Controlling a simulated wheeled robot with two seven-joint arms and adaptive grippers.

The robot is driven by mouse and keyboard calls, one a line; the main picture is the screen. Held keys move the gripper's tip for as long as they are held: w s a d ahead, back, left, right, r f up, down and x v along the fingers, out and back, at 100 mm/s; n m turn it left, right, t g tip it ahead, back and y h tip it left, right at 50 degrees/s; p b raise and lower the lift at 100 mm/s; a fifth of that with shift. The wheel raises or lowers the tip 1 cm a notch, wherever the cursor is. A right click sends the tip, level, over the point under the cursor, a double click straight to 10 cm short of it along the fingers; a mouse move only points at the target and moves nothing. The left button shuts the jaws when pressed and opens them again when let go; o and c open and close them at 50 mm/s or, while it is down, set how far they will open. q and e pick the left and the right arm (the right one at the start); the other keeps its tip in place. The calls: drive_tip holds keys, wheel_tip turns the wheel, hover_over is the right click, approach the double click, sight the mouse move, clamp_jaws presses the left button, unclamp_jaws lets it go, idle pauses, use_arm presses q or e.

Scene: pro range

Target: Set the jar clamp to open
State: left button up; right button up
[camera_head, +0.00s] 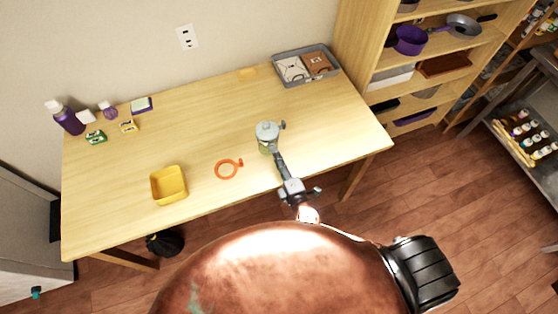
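A jar (265,147) with a pale grey lid stands upright near the middle of the table. A small grey piece (283,125) sticks out at the right of its lid; whether this is the clamp, and whether it is open or closed, is too small to tell. An orange ring (227,170) with a short tab lies flat on the table, left of my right gripper. My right gripper (278,158) reaches up from the table's front edge, its tip just below and right of the jar. Contact with the jar and the finger gap are unclear. My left gripper is not in view.
On the wooden table (205,125) stand a yellow bin (169,186), a grey tray (305,65) at the back, and purple bottles (66,118) with small boxes at the left. The table is clear right of the jar. A shelf (362,45) stands behind right.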

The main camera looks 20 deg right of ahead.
drive_tip(key=shift+o, duration=1.1)
drive_tip(key=s+r, duration=0.2)
drive_tip(key=s, duration=0.9)
drive_tip(key=shift+s+d, duration=0.2)
drive_tip(key=shift+s, duration=0.2)
drive_tip(key=shift+f, duration=0.15)
